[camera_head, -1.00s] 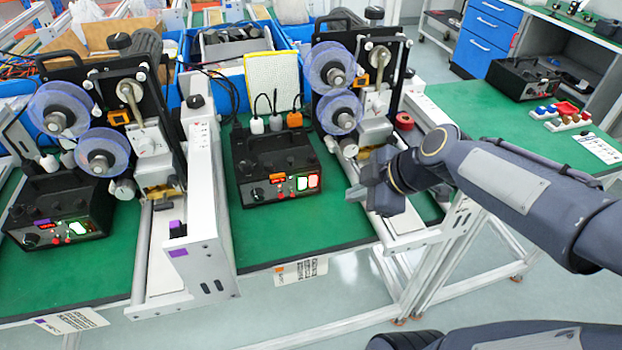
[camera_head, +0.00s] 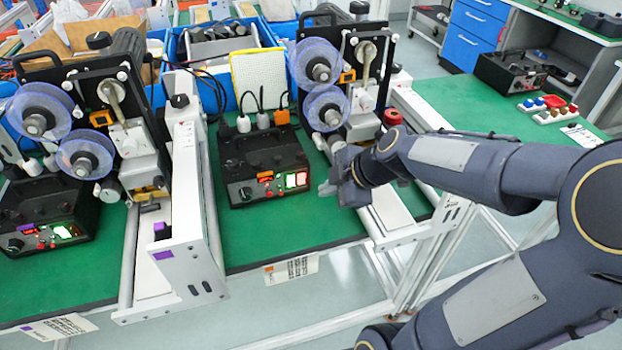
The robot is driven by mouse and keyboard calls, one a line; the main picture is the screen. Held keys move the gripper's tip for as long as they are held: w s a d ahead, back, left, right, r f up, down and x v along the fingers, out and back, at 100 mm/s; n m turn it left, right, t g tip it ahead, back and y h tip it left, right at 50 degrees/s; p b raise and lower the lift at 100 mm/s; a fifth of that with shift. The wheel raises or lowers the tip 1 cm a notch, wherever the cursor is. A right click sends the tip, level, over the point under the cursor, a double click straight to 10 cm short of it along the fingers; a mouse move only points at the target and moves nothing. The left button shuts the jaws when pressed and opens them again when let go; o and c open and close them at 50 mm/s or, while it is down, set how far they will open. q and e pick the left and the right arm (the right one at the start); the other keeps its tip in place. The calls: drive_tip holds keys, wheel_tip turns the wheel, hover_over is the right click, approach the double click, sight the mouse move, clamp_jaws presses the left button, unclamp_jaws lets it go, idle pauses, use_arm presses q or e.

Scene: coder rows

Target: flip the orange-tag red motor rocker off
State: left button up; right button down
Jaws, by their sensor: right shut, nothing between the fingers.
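The orange-tag control box (camera_head: 262,165) is black and stands on the green bench in the middle of the head view. Its front panel has an orange tag (camera_head: 265,174), a dark knob, small red buttons and two bright lit rockers side by side at the right end. The right-hand one, the red rocker (camera_head: 301,179), glows pale inside a red edge; its tilt is too small to tell. My right gripper (camera_head: 328,188) is shut and empty, just right of the rockers and apart from them. My left gripper is not in view.
A reel machine (camera_head: 369,75) stands behind my right gripper. A white rail frame (camera_head: 185,200) stands left of the box. A similar purple-tag box (camera_head: 45,212) is at far left. Green bench in front of the orange-tag box is clear.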

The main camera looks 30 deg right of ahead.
sight(299, 184)
drive_tip(key=x, duration=0.4)
drive_tip(key=shift+f, duration=0.1)
drive_tip(key=w+p, duration=0.1)
drive_tip(key=w, duration=0.2)
drive_tip(key=shift+w+d+p, duration=0.1)
drive_tip(key=shift+d+p, duration=0.1)
drive_tip(key=shift+p, duration=0.15)
drive_tip(key=shift+w+d, duration=0.15)
drive_tip(key=shift+w, duration=0.35)
drive_tip(key=shift+w+r+p, duration=0.1)
drive_tip(key=shift+r+p, duration=0.25)
drive_tip(key=shift+p, duration=0.15)
drive_tip(key=shift+w+r+g+p, duration=0.25)
drive_tip(key=shift+g+p, duration=0.25)
drive_tip(key=shift+p, duration=0.6)
drive_tip(key=shift+w+d+f+b, duration=0.1)
drive_tip(key=shift+f+b, duration=0.25)
drive_tip(key=shift+r, duration=0.1)
drive_tip(key=shift+r, duration=0.1)
